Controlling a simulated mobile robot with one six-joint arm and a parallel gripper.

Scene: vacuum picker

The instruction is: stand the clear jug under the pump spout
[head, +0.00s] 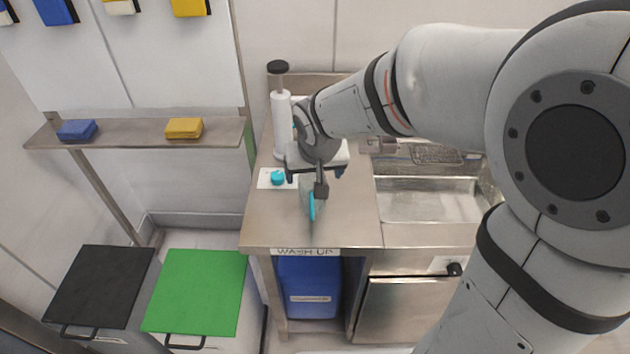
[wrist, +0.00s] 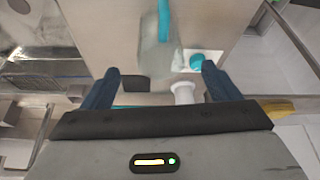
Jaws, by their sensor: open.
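The clear jug (head: 306,192) stands on the steel counter, its teal handle facing the front; my gripper partly hides it in the head view. In the wrist view the jug (wrist: 149,50) is beyond the fingertips, near the middle top. My gripper (head: 318,181) is open over the counter by the jug; its two dark blue fingers (wrist: 161,76) are apart with nothing clearly held between them. The white pump (head: 281,122) with a dark top stands behind and left of my gripper. Its spout is mostly hidden by my arm.
A white card (head: 264,179) with a round teal piece (head: 278,178) lies on the counter in front of the pump. A steel sink (head: 425,203) is to the right. The counter's front (head: 275,225) is clear. A shelf (head: 120,136) holds blue and yellow sponges at left.

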